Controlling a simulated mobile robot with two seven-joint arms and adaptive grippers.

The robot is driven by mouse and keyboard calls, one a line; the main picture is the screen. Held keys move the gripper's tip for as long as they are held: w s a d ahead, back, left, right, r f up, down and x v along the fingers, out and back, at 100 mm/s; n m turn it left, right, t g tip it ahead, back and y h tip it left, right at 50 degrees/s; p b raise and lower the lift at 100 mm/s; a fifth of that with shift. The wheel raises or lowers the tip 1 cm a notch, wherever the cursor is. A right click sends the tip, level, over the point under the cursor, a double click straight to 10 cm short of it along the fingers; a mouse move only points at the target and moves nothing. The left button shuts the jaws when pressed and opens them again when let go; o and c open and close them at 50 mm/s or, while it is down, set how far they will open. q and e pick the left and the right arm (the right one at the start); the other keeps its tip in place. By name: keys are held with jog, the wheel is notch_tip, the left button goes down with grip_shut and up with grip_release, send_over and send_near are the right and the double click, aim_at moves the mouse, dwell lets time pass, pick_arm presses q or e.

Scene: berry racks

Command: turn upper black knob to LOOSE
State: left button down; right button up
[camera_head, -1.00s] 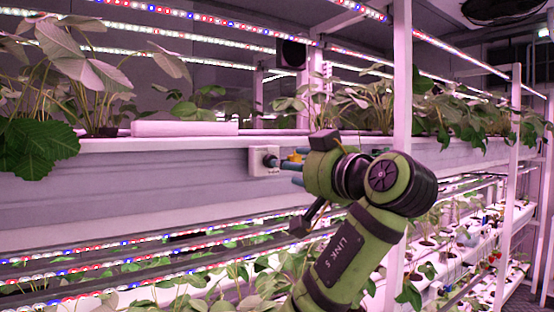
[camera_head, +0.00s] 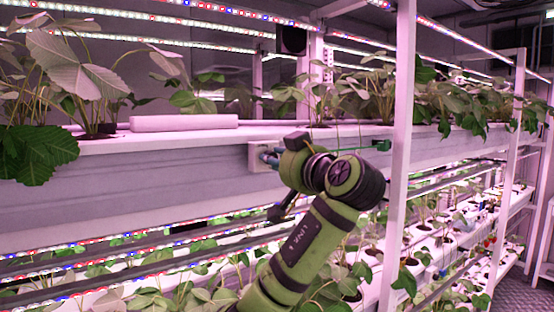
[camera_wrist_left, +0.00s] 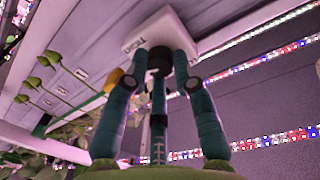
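The white box (camera_head: 256,157) sits on the grey side of the upper rack trough. In the left wrist view it shows at the top (camera_wrist_left: 176,24), with printed letters that look like TIGHT along one edge. The black knob (camera_wrist_left: 160,58) stands out from it, partly hidden by my fingers. In the head view the knob is hidden behind the fingers. My left gripper (camera_wrist_left: 161,66) has its blue-green fingertips around the knob, with fingers apart; whether they touch it is unclear. In the head view the gripper (camera_head: 270,157) is right at the box. My right gripper is not in view.
A yellow part (camera_wrist_left: 113,77) is beside the left finger in the wrist view. A green valve (camera_head: 383,145) is on the trough to the right. A white upright post (camera_head: 402,150) stands right of my arm. Strawberry plants (camera_head: 40,150) line the trough; LED strips run above and below.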

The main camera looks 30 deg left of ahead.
pick_arm(q)
jog(key=n+b, duration=0.4)
jog(key=n, duration=0.6)
jog(key=n+g+y+b, duration=0.1)
jog(key=n+b, duration=0.3)
jog(key=n, duration=0.6)
jog(key=shift+b, duration=0.3)
jog(key=shift+n, duration=0.4)
dwell(0.3)
jog(key=c, duration=1)
grip_release()
jog(key=shift+f, duration=0.1)
